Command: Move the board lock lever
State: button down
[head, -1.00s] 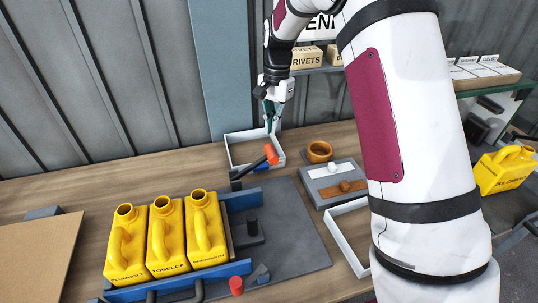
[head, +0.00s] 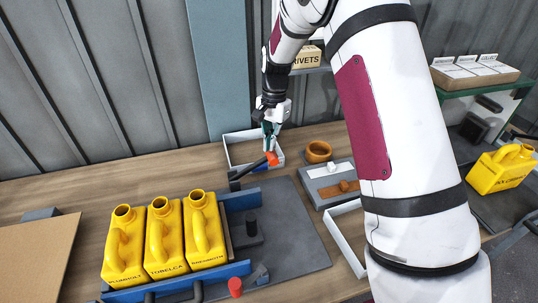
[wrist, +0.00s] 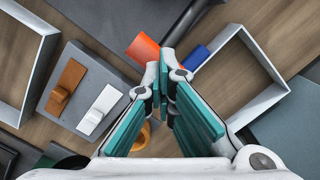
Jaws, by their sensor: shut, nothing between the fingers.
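A dark lever (head: 247,171) with an orange-red tip (head: 271,158) rises at the back of the blue clamp frame (head: 238,200). Another lever with a red knob (head: 235,287) is at the frame's front corner. I cannot tell by label which is the board lock lever. My gripper (head: 268,141) points down just above and behind the orange-red tip, with its teal fingers shut and empty. In the wrist view the orange-red tip (wrist: 143,48) lies just beyond the fingertips (wrist: 164,68), slightly left; contact cannot be told.
Three yellow jerry cans (head: 160,240) stand in the blue frame. A white open tray (head: 228,150) lies behind the lever. To the right are an orange-brown bowl (head: 318,152), a grey switch box (head: 322,174) and another white tray (head: 345,235). A blue cylinder (wrist: 195,57) lies near the tip.

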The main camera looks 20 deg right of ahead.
aim_at(270, 155)
jog(key=shift+a+f, duration=0.15)
jog(key=shift+f, duration=0.35)
jog(key=shift+f+b, duration=0.7)
jog(key=shift+f, duration=1.5)
jog(key=shift+s, duration=0.1)
jog(key=shift+w+d+r+b, duration=0.25)
jog(key=shift+w+d+b, duration=0.2)
jog(key=shift+w+d, duration=0.15)
jog(key=shift+w+d+r+b, duration=0.2)
jog(key=shift+w+d+b, duration=0.2)
jog(key=shift+w+d, duration=0.15)
jog(key=shift+s+r, duration=0.1)
jog(key=shift+s, duration=0.05)
notch_tip(270, 155, up, 12)
jog(key=shift+w+d, duration=0.4)
jog(key=shift+d, duration=0.05)
